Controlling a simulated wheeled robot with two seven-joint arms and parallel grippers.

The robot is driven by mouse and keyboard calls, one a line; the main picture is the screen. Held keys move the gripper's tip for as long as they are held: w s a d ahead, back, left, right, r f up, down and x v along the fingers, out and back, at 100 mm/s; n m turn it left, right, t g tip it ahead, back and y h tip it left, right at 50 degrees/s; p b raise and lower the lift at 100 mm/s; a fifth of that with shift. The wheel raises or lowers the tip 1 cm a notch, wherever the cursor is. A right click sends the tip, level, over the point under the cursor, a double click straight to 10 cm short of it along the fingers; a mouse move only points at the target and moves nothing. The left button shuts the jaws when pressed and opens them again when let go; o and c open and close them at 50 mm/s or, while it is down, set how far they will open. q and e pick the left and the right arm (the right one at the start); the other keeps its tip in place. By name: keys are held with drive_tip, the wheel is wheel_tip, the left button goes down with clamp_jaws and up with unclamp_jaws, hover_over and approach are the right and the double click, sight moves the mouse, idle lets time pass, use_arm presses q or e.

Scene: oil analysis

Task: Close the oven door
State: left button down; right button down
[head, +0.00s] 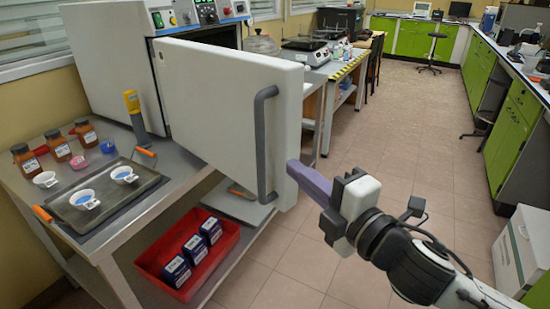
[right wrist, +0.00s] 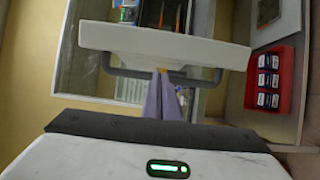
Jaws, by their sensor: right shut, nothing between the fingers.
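The oven (head: 112,55) stands on a metal table at the left of the head view. Its white door (head: 225,90) is swung wide open toward me, with a grey vertical bar handle (head: 262,140) near its free edge. The door (right wrist: 165,40) and handle (right wrist: 120,70) also show in the right wrist view. My right gripper (head: 292,168) is shut and empty, its fingertips close to the door's free edge beside the handle. In the right wrist view the purple fingers (right wrist: 165,85) reach up to the handle bar; I cannot tell whether they touch it. My left gripper is out of view.
A tray (head: 105,205) with two white dishes sits on the metal table, with brown bottles (head: 58,146) behind. A red bin (head: 222,255) of small boxes is on the shelf below. The floor (head: 400,160) on the right is clear.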

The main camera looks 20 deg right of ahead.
sight(275, 153)
drive_tip(key=w, duration=0.2)
drive_tip(key=w+a, duration=0.1)
drive_tip(key=w, duration=0.2)
drive_tip(key=w+p, duration=0.1)
drive_tip(key=w, duration=0.2)
drive_tip(key=shift+a, duration=0.2)
